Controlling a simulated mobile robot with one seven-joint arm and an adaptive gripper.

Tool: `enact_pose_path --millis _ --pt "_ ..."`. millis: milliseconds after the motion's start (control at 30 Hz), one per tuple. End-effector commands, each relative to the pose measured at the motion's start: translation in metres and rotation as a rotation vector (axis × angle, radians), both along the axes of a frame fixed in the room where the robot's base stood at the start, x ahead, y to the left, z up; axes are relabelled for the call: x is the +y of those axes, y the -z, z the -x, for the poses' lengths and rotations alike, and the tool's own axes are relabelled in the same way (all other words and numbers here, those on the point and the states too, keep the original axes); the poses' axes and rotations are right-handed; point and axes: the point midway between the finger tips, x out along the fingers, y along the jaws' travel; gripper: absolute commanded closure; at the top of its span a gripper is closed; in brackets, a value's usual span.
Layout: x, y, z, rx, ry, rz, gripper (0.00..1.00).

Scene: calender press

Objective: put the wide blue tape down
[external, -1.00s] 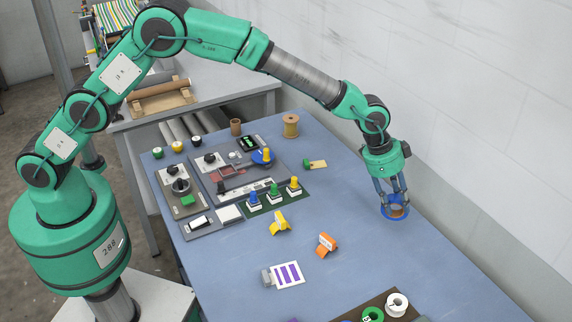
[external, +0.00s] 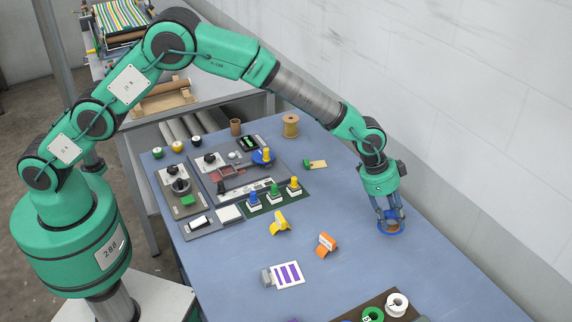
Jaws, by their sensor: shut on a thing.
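The wide blue tape (external: 391,229) is a blue roll with an orange-brown core, low at the right side of the blue table (external: 335,285). My gripper (external: 390,218) points down and is shut on the roll. The fingers partly cover the roll. I cannot tell whether the roll touches the table top or hangs just above it.
An orange clip (external: 327,244) and a yellow clip (external: 279,223) lie left of the roll. A dark tray with a white roll (external: 397,305) and a green roll (external: 372,315) is at the front. The wall (external: 480,90) runs along the right. Table around the roll is clear.

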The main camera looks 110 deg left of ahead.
Motion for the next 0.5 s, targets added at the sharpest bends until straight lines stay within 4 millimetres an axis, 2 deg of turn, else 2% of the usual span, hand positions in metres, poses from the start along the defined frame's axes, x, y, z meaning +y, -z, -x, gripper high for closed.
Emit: enact_pose_path --millis 167,500 --pt "0.0 0.006 0.0 0.001 0.0 0.0 0.94" --pt "0.0 0.037 0.0 0.001 0.001 0.0 0.94"
